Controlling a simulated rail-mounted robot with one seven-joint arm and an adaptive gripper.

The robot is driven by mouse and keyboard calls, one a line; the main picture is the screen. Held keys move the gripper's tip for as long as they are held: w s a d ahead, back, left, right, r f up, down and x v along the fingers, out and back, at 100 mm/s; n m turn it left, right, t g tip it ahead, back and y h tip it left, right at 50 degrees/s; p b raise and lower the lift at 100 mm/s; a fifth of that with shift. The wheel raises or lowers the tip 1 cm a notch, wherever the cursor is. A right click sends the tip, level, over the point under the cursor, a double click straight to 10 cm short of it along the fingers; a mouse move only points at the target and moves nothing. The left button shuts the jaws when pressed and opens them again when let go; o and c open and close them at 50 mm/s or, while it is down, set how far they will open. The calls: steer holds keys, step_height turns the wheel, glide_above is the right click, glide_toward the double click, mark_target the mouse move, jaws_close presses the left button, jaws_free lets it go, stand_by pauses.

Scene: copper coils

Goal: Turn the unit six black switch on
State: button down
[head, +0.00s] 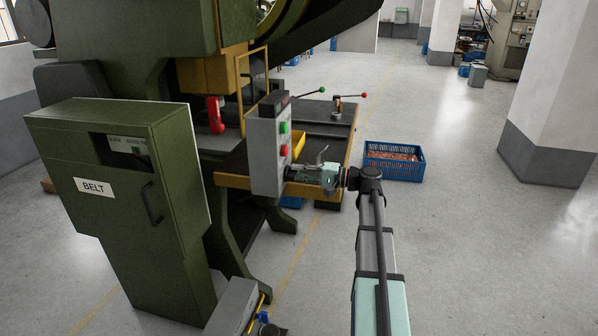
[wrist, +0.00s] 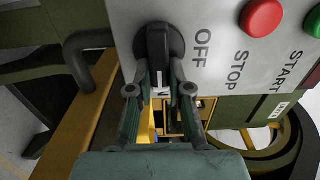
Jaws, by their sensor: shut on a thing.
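The black rotary switch (wrist: 157,45) is on the grey control box (head: 264,155), whose face fills the top of the wrist view. Its bar handle stands vertical in that view. A white mark on its lower end faces a partly hidden label whose visible letter looks like N. The word OFF is to the right of the switch. My gripper (wrist: 160,70) has its fingers on both sides of the handle and is shut on it. In the head view my gripper (head: 292,174) is at the lower right edge of the box, where I cannot make out the switch.
A red stop button (wrist: 262,17) and a green start button (wrist: 314,22) are right of the switch in the wrist view. The green BELT cabinet (head: 115,190) stands left. A blue crate (head: 393,161) is on the floor behind; the floor at right is open.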

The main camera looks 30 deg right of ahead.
stand_by(0.4)
steer(key=c, duration=1.1)
jaws_free()
steer(key=v, duration=1.2)
steer(key=shift+w, duration=0.1)
